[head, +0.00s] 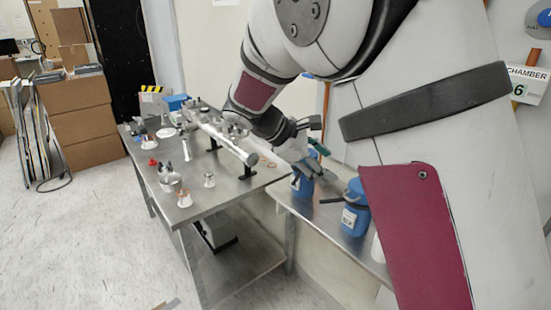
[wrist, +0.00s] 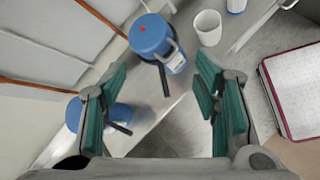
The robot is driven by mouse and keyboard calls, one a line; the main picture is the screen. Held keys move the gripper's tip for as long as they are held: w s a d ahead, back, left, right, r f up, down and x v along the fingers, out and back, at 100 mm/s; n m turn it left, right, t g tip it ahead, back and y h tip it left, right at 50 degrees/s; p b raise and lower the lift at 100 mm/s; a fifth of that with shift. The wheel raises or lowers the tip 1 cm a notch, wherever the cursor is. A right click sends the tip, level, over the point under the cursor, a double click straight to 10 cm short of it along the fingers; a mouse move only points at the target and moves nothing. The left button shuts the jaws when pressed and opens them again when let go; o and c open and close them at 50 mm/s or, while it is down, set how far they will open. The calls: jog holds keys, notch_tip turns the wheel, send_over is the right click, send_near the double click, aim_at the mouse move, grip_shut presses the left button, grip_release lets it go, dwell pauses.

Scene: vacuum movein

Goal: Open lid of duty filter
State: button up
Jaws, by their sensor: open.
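Two blue canisters with lids and dark handles stand on the narrow metal side bench; I cannot tell which is the duty filter. One canister (head: 302,183) is partly hidden below my gripper (head: 313,157). The other canister (head: 355,207) stands nearer in the head view. In the wrist view, one blue canister (wrist: 150,36) with a red dot on its lid is beyond the fingertips. Another (wrist: 76,114) is partly hidden behind the left finger. My gripper (wrist: 163,82) is open with green pads, above the bench, and nothing is between its fingers.
A white cup (wrist: 208,28) stands beside the red-dotted canister, with another blue-and-white container (wrist: 236,5) at the top edge. A larger metal table (head: 225,190) holds a metal tube assembly (head: 225,140) and several small parts. The wall runs close behind the bench.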

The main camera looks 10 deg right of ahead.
jog(key=w+a+f+n+t+h+b, duration=0.4)
jog(key=w+a+f+n+t+h, duration=0.25)
jog(key=w+a+f+n, duration=0.55)
jog(key=shift+m+t+y, duration=0.25)
jog(key=shift+m+t, duration=0.1)
jog(key=shift+m, duration=0.45)
jog(key=w+d, duration=0.3)
jog(key=w+d+p, duration=0.1)
jog(key=w+d, duration=0.2)
jog(key=w+d+f, duration=0.1)
jog(key=w+d, duration=0.1)
jog(key=w, duration=0.2)
jog(key=shift+d, duration=0.4)
grip_shut()
